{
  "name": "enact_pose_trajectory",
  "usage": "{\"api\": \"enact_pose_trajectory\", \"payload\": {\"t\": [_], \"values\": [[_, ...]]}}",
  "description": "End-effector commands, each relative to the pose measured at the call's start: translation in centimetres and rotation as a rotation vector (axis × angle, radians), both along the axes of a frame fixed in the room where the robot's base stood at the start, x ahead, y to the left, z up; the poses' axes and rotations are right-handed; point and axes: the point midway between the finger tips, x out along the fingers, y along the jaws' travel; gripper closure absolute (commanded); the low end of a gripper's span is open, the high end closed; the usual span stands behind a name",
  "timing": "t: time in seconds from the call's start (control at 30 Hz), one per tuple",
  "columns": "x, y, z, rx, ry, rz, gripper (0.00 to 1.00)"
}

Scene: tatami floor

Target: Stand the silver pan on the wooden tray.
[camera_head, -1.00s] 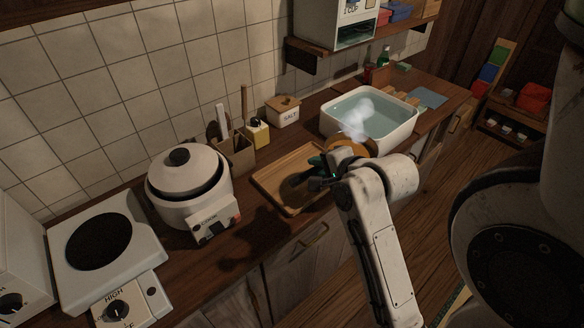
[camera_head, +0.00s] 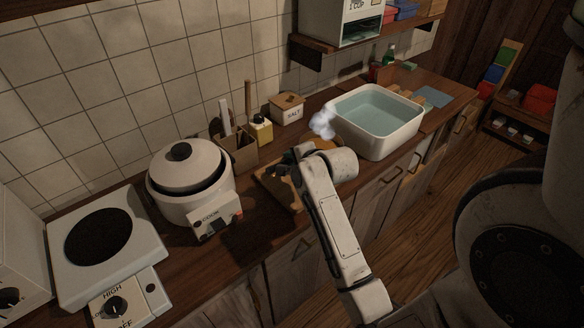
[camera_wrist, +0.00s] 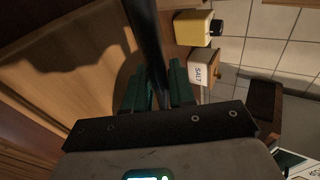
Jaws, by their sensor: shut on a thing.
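My gripper (camera_wrist: 152,92) is shut on a dark bar, seemingly the pan's handle (camera_wrist: 146,35), which runs up out of the wrist view. In the head view my gripper (camera_head: 292,160) is over the wooden tray, mostly covered by my arm. Only a tan sliver, seemingly the silver pan (camera_head: 328,144), shows behind my wrist, with white steam above it. The tray (camera_head: 262,183) lies on the counter, its left part visible and the rest hidden by my arm. Whether the pan touches the tray cannot be told.
A white basin of water (camera_head: 378,118) stands right of the tray. The rice cooker (camera_head: 190,185) stands to its left, with a hotplate (camera_head: 100,240) beyond. A utensil holder (camera_head: 238,152), a yellow bottle (camera_head: 260,129) and a salt box (camera_head: 287,108) stand behind, near the tiled wall.

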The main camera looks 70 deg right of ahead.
Motion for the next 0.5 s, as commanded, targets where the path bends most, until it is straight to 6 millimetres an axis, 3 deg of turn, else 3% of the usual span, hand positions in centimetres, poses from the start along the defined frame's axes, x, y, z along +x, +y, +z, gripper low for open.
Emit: {"api": "enact_pose_trajectory", "payload": {"t": [0.23, 0.5], "values": [[0.2, -0.2, -2.9, 0.0, 0.002, 0.0, 1.0], [0.3, -0.2, -3.3, -0.003, -0.001, 0.001, 1.0]]}}
